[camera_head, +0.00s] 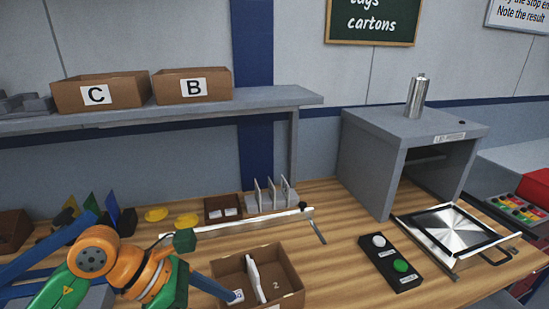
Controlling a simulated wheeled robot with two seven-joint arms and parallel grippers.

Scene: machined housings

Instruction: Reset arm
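My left arm, with orange joints and green and blue parts, fills the lower left of the head view. I cannot make out its fingertips, so I cannot tell whether the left gripper is open or shut. A blue part of the arm ends close to the left rim of an open cardboard box (290,283), which holds upright white pieces (254,278). I cannot tell whether it touches the box. My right arm and gripper are not in view.
Boxes C (78,91) and B (171,85) stand on a grey shelf (305,95). A grey housing (370,160) with a metal cylinder (417,97) stands right, near a button panel (386,264) and a framed metal plate (452,230). Bare wood lies between box and panel.

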